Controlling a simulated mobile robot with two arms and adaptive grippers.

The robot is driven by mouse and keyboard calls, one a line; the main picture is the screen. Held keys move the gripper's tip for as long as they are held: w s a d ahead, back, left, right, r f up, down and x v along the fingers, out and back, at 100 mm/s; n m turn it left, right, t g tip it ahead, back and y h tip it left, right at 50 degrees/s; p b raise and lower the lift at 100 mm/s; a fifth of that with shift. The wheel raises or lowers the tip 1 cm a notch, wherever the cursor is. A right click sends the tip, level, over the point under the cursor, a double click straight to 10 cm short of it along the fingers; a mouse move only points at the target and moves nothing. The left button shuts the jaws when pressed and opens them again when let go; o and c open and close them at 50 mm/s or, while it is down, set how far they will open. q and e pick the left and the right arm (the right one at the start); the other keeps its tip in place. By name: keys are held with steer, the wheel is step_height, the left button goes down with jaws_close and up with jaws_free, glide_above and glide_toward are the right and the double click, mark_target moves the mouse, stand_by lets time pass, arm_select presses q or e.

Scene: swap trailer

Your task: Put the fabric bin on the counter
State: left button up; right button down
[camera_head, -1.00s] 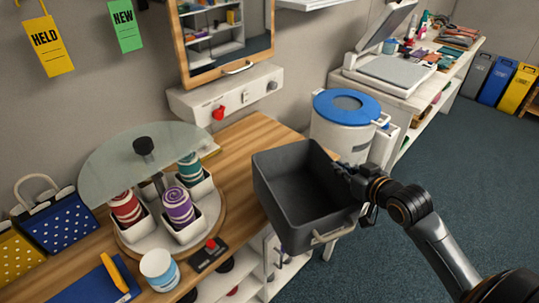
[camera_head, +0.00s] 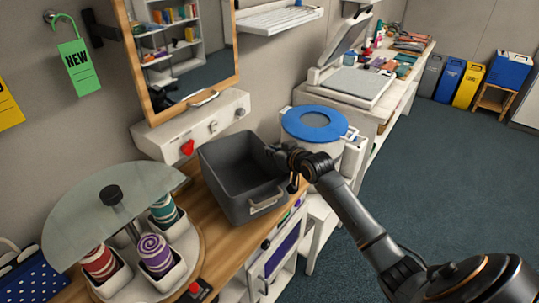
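The fabric bin (camera_head: 233,191) is a dark grey, open, empty box with a light handle on its near side. It is upright at the right end of the wooden counter (camera_head: 212,237), below the mirror. I cannot tell whether its base touches the wood or is slightly above it. My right gripper (camera_head: 277,157) is at the bin's right rim and looks closed on it; the fingertips are partly hidden by the bin wall. My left gripper is not in view.
A round carousel (camera_head: 187,244) with several rolled cloths in white cups and a glass disc above stands left of the bin. A white drum with a blue lid (camera_head: 314,124) stands right of it. A white wall unit with a red knob (camera_head: 190,140) is behind.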

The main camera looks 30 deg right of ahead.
steer(key=shift+w, duration=0.6)
step_height(320, 180, down, 3)
steer(key=shift+f+p, duration=0.1)
steer(key=shift+p, duration=0.5)
steer(key=shift+f, duration=0.1)
steer(key=c, duration=1.5)
jaws_free()
steer(key=shift+s, duration=0.1)
arm_select(q)
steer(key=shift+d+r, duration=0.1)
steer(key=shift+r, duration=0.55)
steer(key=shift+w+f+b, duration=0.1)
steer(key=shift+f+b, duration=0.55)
steer(key=shift+b, duration=0.05)
arm_select(e)
steer(key=v, duration=1.2)
